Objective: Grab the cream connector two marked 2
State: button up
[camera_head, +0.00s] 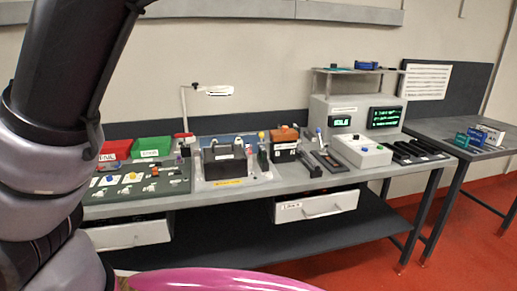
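No connector with a readable 2 stands out; marks are too small to read at this distance. A dark board (172,184) at the left end of the workbench carries several small pale, yellow and blue parts with white labels. A pale part (131,176) on it could be a cream connector, but I cannot tell. My arm fills the left side of the view and hides part of the bench's left end. My gripper is out of the picture.
The workbench (262,187) holds a red bin (116,148), a green bin (152,145), a lamp (219,90), a dark battery-like block (224,168) and a grey instrument (340,112) with green screens. A drawer (318,206) hangs below. A second table (465,140) stands right. Red floor is free at lower right.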

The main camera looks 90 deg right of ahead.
aim_at(237, 140)
jog(key=l+z, duration=0.2)
jog(key=z, duration=1.95)
jog(key=i+l+z, duration=0.1)
jog(key=l, duration=0.2)
jog(key=i+l+z, duration=0.15)
jog(key=l, duration=0.15)
jog(key=i+l+z, duration=0.1)
jog(key=i+l, duration=0.05)
jog(key=l, duration=0.15)
